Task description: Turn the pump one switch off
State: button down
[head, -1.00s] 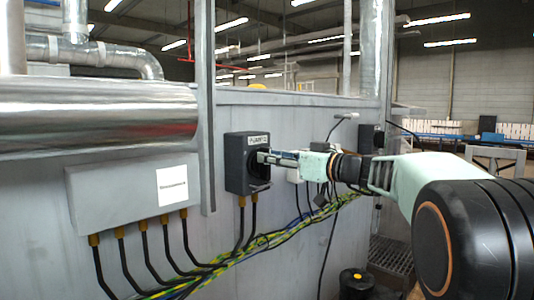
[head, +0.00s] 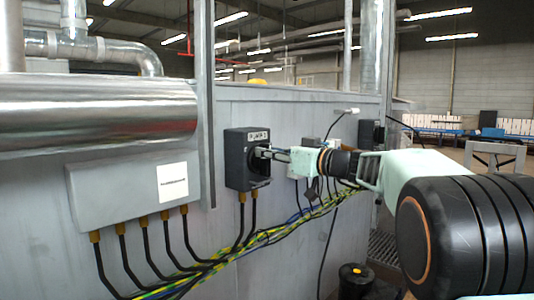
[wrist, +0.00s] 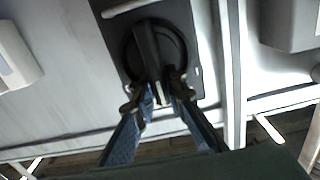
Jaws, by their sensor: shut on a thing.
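The pump switch is a dark box (head: 238,176) on the grey wall panel, with a white label (head: 257,136) on top whose lettering is blurred. Its round black knob has a raised bar handle (wrist: 145,45), seen nearly upright in the wrist view. My gripper (head: 264,153) reaches in from the right at the knob. In the wrist view my gripper (wrist: 160,92) has one finger on each side of the bar's near end and is shut on it. The fingers partly hide the knob in the head view.
A grey junction box (head: 128,190) with several cables hangs left of the switch. A vertical post (head: 206,100) stands between them. Yellow-green cables (head: 270,236) run below. Small boxes sit behind my gripper.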

jog(key=m+b, duration=0.3)
jog(key=shift+w+d+f, duration=0.25)
jog(key=shift+w, duration=0.05)
jog(key=shift+w+d+f+m+b, duration=0.2)
jog(key=shift+f+m+b, duration=0.1)
jog(key=shift+m, duration=2.15)
jog(key=shift+w+d+f+m+b, duration=0.2)
jog(key=shift+f+m, duration=0.15)
jog(key=shift+m, duration=2.15)
jog(key=shift+w+d+f+m+b, duration=0.1)
jog(key=shift+w+f+m+b, duration=0.15)
jog(key=shift+m, duration=2.2)
jog(key=shift+f, duration=0.1)
jog(key=c, duration=1.9)
grip_release()
jog(key=shift+c, duration=0.2)
jog(key=v, duration=1.2)
